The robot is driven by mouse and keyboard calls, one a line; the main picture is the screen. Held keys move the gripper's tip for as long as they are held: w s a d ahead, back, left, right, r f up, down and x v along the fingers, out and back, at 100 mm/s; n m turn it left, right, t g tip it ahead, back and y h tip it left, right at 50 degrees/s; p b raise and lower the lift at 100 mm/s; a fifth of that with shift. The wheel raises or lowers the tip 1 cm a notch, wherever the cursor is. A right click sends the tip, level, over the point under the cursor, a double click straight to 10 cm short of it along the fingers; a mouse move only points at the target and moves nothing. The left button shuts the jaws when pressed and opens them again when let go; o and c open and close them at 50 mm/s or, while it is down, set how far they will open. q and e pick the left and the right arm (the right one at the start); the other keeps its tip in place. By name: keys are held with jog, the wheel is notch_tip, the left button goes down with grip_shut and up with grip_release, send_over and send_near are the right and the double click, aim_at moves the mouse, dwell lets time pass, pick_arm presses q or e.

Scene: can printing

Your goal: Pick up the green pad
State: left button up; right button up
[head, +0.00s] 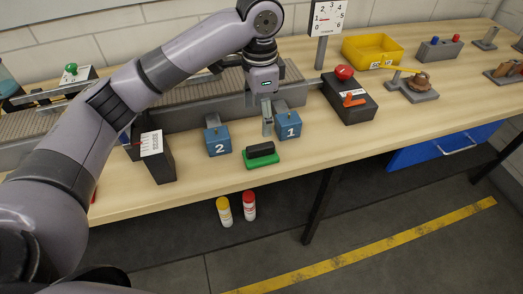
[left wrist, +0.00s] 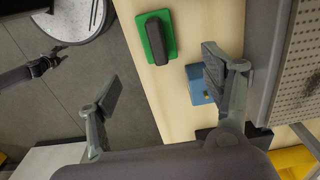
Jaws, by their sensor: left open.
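The green pad (head: 249,165) lies flat near the front edge of the bench, with a black block-shaped grip on top. In the left wrist view the pad (left wrist: 153,40) is at the top centre, above and apart from my fingers. My left gripper (head: 262,112) hangs behind the pad, by the blue blocks marked 2 (head: 219,148) and 1 (head: 291,132). In the left wrist view this gripper (left wrist: 160,84) has its fingers wide apart, with nothing between them. One finger overlaps a blue block (left wrist: 198,88) in that view. My right gripper cannot be made out.
A dark box (head: 157,165) stands left of the blue blocks. A black box with a red button (head: 345,72) and a yellow bin (head: 372,50) are to the right. A grey conveyor side (head: 185,116) runs behind. Bench in front of the black box is bare.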

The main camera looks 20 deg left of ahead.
aim_at(260, 146)
pick_arm(q)
notch_tip(260, 146, down, 4)
jog(key=shift+r, duration=0.1)
notch_tip(260, 146, down, 4)
jog(key=shift+w+r+p, duration=0.1)
jog(key=shift+r+p, duration=0.1)
jog(key=shift+p, duration=0.15)
jog(key=f, duration=0.3)
jog(key=f+p, duration=0.1)
jog(key=shift+s+f, duration=0.2)
jog(key=shift+s, duration=0.1)
jog(key=shift+d+f, duration=0.1)
jog(key=shift+f, duration=0.2)
jog(key=c, duration=1.3)
pick_arm(e)
jog(key=shift+w+r, duration=0.2)
jog(key=shift+r, duration=0.65)
